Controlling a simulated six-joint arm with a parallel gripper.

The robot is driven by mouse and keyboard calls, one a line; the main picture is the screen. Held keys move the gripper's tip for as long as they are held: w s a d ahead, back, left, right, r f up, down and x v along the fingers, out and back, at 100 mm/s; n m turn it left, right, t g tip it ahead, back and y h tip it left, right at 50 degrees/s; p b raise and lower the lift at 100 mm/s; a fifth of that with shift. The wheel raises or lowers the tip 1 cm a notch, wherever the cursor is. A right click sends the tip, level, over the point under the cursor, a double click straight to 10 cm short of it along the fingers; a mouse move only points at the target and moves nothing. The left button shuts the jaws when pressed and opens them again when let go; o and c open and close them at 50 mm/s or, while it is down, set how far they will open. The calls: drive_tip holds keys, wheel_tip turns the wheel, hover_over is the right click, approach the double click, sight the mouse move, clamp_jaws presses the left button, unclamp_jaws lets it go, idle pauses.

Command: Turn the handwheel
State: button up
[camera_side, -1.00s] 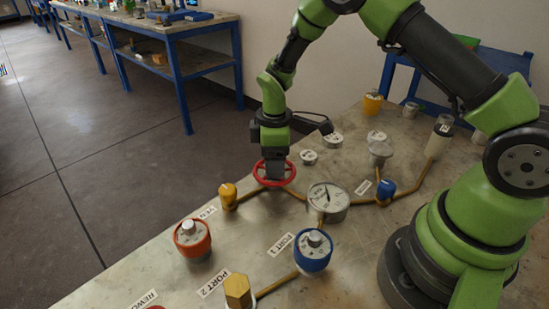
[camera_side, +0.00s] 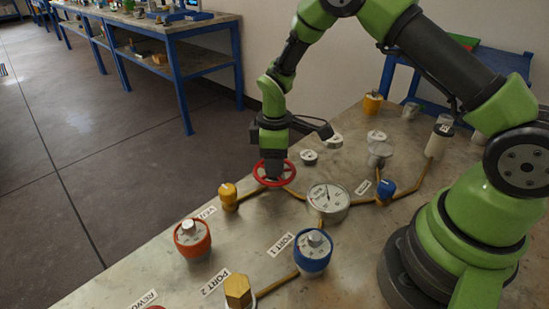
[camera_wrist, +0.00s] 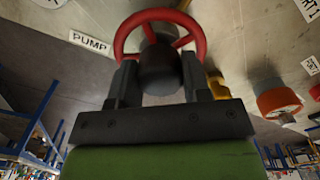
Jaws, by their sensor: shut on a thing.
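The red handwheel (camera_side: 259,180) sits on the pipe line near the table's far-left edge. Its red rim and spokes also show in the wrist view (camera_wrist: 159,14). My gripper (camera_side: 273,172) points down into the wheel from above. In the wrist view my gripper (camera_wrist: 158,78) has one dark finger on each side of the dark round hub (camera_wrist: 158,70) below the spokes, and it is shut on it. The exact contact of the fingertips is partly hidden. A round gauge (camera_side: 328,197) stands to the right of the wheel.
A yellow-capped fitting (camera_side: 228,195) is close left of the wheel, and a blue one (camera_side: 386,188) is right of the gauge. An orange vessel (camera_side: 192,238) and a blue vessel (camera_side: 313,251) stand nearer the camera.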

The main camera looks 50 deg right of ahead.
drive_tip(key=m, duration=0.5)
drive_tip(key=shift+m, duration=0.4)
drive_tip(key=m, duration=0.5)
drive_tip(key=shift+m, duration=0.3)
drive_tip(key=m, duration=1.1)
drive_tip(key=shift+m, duration=0.3)
drive_tip(key=o, duration=0.9)
wheel_tip(320, 180, up, 10)
